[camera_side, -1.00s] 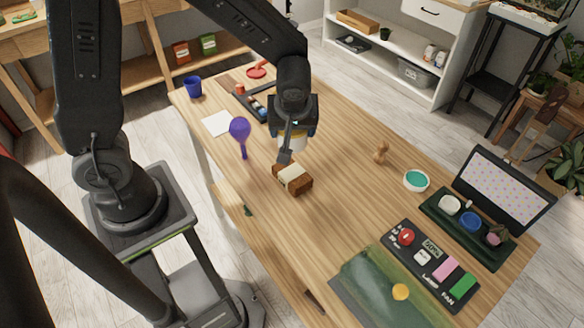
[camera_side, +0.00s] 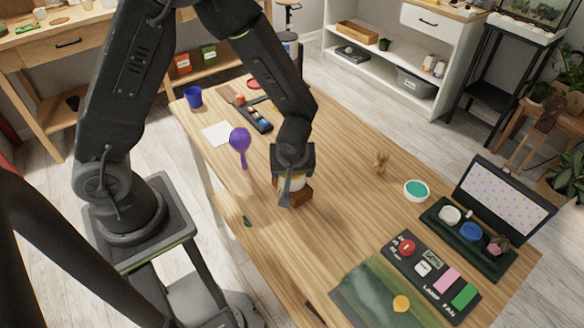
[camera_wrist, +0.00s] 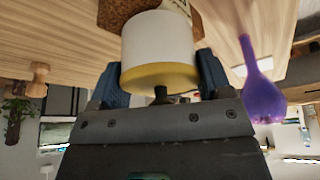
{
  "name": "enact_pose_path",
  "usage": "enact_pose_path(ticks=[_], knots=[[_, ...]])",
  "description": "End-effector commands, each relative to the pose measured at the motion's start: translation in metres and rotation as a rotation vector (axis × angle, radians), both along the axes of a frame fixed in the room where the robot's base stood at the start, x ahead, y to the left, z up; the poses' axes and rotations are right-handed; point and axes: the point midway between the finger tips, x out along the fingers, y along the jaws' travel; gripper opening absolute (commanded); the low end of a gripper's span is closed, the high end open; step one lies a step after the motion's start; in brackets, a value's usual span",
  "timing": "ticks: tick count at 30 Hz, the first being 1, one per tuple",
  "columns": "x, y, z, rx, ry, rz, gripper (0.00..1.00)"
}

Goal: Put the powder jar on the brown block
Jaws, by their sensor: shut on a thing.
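My gripper (camera_side: 291,180) is shut on the powder jar (camera_side: 297,182), which is white with a yellow end. In the wrist view the powder jar (camera_wrist: 158,45) sits between the two blue fingers (camera_wrist: 160,78), with its yellow end towards the camera. The brown block (camera_side: 303,195) lies on the table under the jar, partly hidden by gripper and jar. In the wrist view the brown block (camera_wrist: 113,12) shows just beyond the jar's white end. I cannot tell whether jar and block touch.
A purple rattle-like thing (camera_side: 240,140) stands left of the block. A small wooden figure (camera_side: 381,162) and a teal-topped round dish (camera_side: 416,190) are to the right. A button panel (camera_side: 422,268), a green mat (camera_side: 362,295) and an open dark case (camera_side: 490,215) fill the right end.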

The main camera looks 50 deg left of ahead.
Motion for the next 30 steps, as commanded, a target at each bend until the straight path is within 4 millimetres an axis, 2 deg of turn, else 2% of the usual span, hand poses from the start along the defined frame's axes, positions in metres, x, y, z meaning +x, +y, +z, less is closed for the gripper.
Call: enact_pose_path(ticks=[3, 4, 11, 18, 22, 26, 30], knots=[[0.000, 0.000, -0.003, 0.000, 0.000, -0.001, 0.36], [0.000, 0.000, -0.003, 0.000, 0.000, 0.000, 0.74], [0.000, 0.000, -0.003, 0.000, 0.000, 0.000, 0.96], [0.000, 0.000, -0.002, 0.000, 0.000, 0.000, 0.97], [0.000, -0.001, 0.005, 0.000, -0.004, 0.000, 0.97], [-0.004, -0.007, 0.022, 0.000, -0.005, -0.001, 0.97], [-0.010, -0.017, 0.049, -0.001, -0.008, -0.001, 0.97]])
